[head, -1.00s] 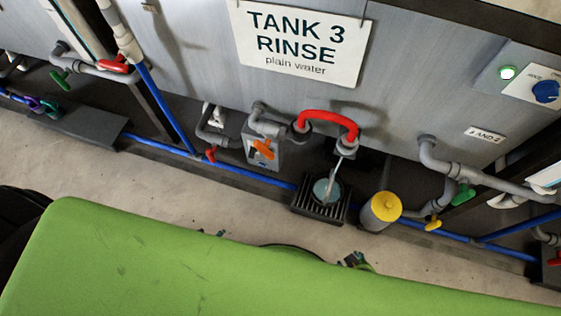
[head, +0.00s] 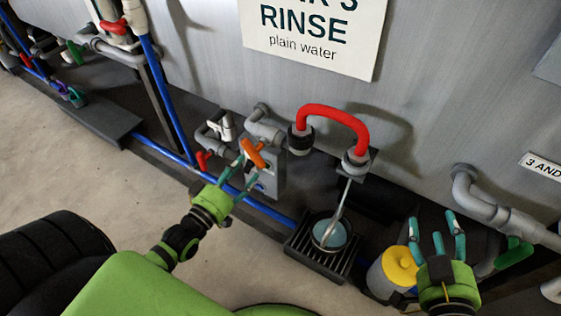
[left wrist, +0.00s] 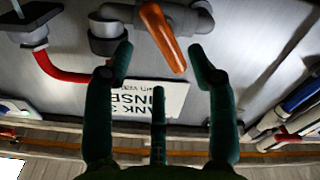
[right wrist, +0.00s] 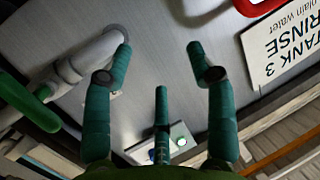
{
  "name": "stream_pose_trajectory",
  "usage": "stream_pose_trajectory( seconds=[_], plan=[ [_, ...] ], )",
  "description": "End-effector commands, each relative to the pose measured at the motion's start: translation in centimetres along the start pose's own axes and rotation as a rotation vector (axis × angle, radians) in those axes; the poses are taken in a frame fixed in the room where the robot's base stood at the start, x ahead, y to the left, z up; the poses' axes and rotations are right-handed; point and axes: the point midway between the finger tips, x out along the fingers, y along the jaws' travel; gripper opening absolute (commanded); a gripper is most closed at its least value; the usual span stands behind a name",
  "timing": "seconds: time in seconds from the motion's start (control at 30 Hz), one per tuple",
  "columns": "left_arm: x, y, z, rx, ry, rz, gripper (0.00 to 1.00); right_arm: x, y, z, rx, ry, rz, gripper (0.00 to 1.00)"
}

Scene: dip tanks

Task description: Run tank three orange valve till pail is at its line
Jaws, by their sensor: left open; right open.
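The orange valve (head: 254,153) is on the grey pipe under the Tank 3 sign. My left gripper (head: 222,180) is open just in front of it. In the left wrist view the orange handle (left wrist: 163,38) shows between the open fingertips and beyond them; no grip on it is visible. The pail (head: 330,235) stands on a dark grate below the red hose's outlet, with pale blue liquid inside. A thin pale strand runs from the outlet to the pail; I cannot tell whether it is water. The pail's line is not discernible. My right gripper (head: 437,228) is open and empty.
The red hose (head: 335,112) arches above the grate (head: 310,258). A yellow-topped grey canister (head: 402,265) stands beside my right gripper. A red valve (head: 204,158) is left of the orange one. A blue pipe runs low along the tank.

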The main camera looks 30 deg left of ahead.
Motion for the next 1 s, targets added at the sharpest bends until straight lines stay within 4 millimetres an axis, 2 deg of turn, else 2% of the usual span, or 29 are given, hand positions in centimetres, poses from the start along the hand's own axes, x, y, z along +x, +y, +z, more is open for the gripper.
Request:
stream_pose_trajectory(
  seconds=[0.23,0.5,0.7,1.0],
  plan=[
    [2.9,-0.1,0.1,0.001,0.002,0.001,0.57,-0.2,-1.0,-4.3,-0.01,0.227,-0.022,0.57],
    [5.6,-0.1,0.1,0.001,-0.001,-0.001,0.57,-1.7,-2.1,-8.7,-0.014,0.47,-0.047,0.57],
    [6.4,-0.1,0.1,0.001,-0.003,-0.002,0.57,-2.5,-2.5,-10.2,-0.014,0.553,-0.055,0.57],
    [6.5,0.0,0.1,0.002,-0.003,-0.003,0.57,-2.7,-2.5,-10.4,-0.014,0.564,-0.057,0.57]
  ],
)
